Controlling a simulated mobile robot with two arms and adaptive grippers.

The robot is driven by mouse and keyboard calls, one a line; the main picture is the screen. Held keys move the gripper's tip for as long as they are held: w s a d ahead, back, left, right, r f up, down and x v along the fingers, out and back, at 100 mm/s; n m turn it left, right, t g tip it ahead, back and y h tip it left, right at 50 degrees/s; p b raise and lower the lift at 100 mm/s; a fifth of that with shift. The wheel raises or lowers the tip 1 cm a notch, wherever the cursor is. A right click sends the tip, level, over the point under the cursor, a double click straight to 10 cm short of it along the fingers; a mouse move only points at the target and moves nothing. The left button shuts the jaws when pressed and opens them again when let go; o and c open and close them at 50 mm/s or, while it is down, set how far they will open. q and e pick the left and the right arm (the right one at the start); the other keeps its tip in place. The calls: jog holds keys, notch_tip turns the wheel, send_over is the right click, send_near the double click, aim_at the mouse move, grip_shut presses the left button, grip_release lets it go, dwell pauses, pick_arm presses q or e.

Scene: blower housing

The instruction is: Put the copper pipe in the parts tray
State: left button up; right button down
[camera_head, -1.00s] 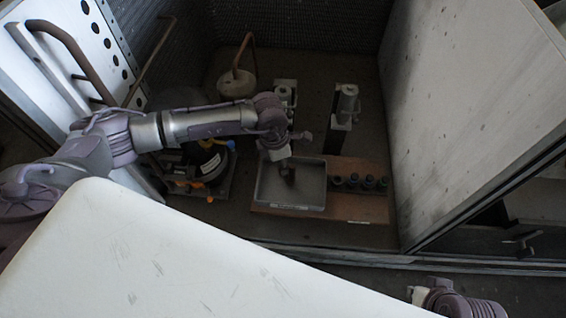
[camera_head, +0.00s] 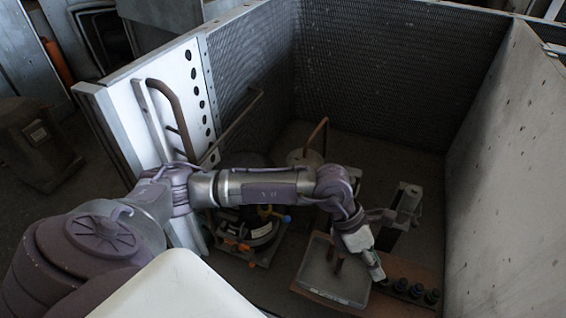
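My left gripper (camera_head: 362,268) reaches down over the tray's right part. A short dark brown piece (camera_head: 338,264) shows in the tray beside the gripper; I cannot tell whether it is the copper pipe or whether it is held. The gripper is small and dark, so its opening is unclear. A bent copper-coloured pipe (camera_head: 318,138) rises from a round pale vessel (camera_head: 300,158) behind my arm. My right gripper is out of view.
Several dark cylinders (camera_head: 415,290) stand on a brown board (camera_head: 428,272) right of the tray. A metal cylinder unit (camera_head: 408,203) stands behind. A black device with orange parts (camera_head: 262,232) sits left. A bent brown pipe (camera_head: 172,105) is on the white left panel (camera_head: 150,125). Walls enclose the space.

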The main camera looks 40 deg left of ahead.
pick_arm(q)
jog(key=s+d+r+n+t+h, duration=0.15)
jog(key=d+r+n+h, duration=0.35)
jog(key=d+r+h, duration=0.5)
jog(key=w+a+r+n+t+y, duration=0.1)
jog(key=w+a+r+n+t, duration=0.45)
jog(key=n+t, duration=0.7)
jog(key=w+a+f+n+y, duration=0.2)
jog(key=a+f+n+y, duration=1.3)
jog(key=n, duration=0.5)
jog(key=s+a+f+n+g, duration=0.1)
jog(key=s+f+n+g, duration=0.2)
jog(key=s, duration=0.7)
jog(key=s+a+f+n+g+y, duration=0.1)
jog(key=s+a+f+n+g, duration=0.1)
jog(key=s+f+g, duration=0.6)
jog(key=s+f+n, duration=0.1)
jog(key=s+f, duration=0.2)
jog(key=f, duration=0.1)
jog(key=shift+s+a, duration=0.2)
jog(key=shift+s, duration=0.05)
